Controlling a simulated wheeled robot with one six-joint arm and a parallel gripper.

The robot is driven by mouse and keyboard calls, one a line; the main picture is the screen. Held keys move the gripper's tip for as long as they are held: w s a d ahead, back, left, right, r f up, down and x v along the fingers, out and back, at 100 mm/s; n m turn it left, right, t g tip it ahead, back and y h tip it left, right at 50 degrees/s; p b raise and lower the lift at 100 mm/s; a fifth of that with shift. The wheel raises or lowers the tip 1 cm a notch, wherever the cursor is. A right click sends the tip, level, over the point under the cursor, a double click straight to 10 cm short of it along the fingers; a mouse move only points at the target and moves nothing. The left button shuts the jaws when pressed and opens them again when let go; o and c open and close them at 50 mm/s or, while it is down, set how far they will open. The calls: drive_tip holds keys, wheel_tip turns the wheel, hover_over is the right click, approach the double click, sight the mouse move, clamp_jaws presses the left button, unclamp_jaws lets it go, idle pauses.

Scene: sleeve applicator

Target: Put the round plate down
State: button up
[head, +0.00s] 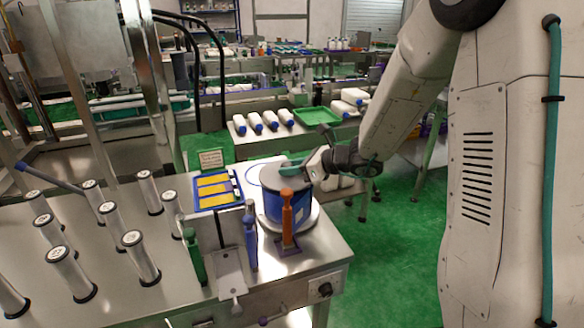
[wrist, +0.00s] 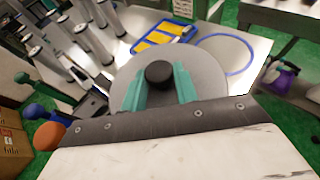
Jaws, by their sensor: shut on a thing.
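The round plate (wrist: 205,79) is a grey disc with a black knob (wrist: 159,73) at its centre. In the wrist view, the teal fingers of my gripper (wrist: 158,88) are shut on the knob from both sides. In the head view, my gripper (head: 292,162) is above the plate (head: 272,180), which is level over a blue drum (head: 271,207) near the table's right end. I cannot tell whether the plate touches the drum's top or is held just above it. In the wrist view, the plate hides the drum.
An orange-handled tool (head: 287,213), a blue one (head: 250,238) and a green one (head: 193,256) stand upright in front of the drum. A blue-framed yellow tray (head: 214,188) lies to the left. A thin blue ring (wrist: 252,52) marks a bare table patch. Several metal cylinders (head: 141,257) stand further left.

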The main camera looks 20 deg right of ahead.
drive_tip(key=shift+f, duration=0.6)
drive_tip(key=o, duration=1.1)
